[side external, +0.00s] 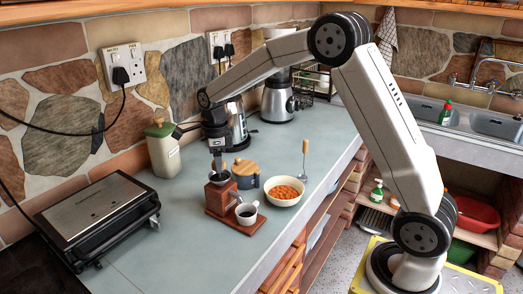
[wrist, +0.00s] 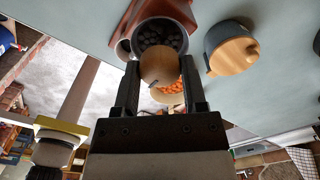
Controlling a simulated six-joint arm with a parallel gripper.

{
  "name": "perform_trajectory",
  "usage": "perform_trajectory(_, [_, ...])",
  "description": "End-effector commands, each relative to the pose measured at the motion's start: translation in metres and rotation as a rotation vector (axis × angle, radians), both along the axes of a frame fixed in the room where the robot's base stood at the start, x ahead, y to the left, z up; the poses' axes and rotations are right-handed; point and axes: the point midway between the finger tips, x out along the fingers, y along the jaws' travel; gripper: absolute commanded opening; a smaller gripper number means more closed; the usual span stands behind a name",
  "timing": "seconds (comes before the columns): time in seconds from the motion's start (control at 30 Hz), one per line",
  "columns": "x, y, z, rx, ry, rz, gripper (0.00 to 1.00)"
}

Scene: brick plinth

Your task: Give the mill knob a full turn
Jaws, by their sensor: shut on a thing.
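The mill (side external: 221,198) has a brown wooden body and a dark hopper cup on top, and stands on a reddish-brown board (side external: 212,213). In the wrist view the hopper (wrist: 163,30) holds dark beans. The round wooden mill knob (wrist: 158,65) sits between the two black fingers of my gripper (wrist: 161,72), which is shut on it. In the side view my gripper (side external: 217,165) points down at the top of the mill; the knob and crank are too small or hidden to make out there.
A white cup of dark coffee (side external: 247,212) stands on the board's right part. A bowl of orange beans (side external: 284,192) and a grey pot with a wooden lid (side external: 245,170) stand close behind. A green-topped canister (side external: 163,150) and a grill press (side external: 100,217) are left.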

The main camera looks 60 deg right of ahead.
Motion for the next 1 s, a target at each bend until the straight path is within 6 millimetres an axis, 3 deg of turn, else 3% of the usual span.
perform_trajectory(0.33, [0.001,0.000,0.001,0.000,-0.003,-0.003,0.00])
perform_trajectory(0.37, [0.001,0.000,0.001,0.000,-0.003,-0.003,0.60])
perform_trajectory(0.4, [0.000,0.000,0.001,0.000,-0.003,-0.002,0.73])
perform_trajectory(0.47, [0.000,0.000,0.001,-0.001,-0.002,-0.002,0.90])
perform_trajectory(0.8, [0.000,0.000,0.001,-0.001,-0.001,-0.002,0.90])
perform_trajectory(1.0, [0.001,0.000,0.011,0.000,-0.003,-0.002,0.90])
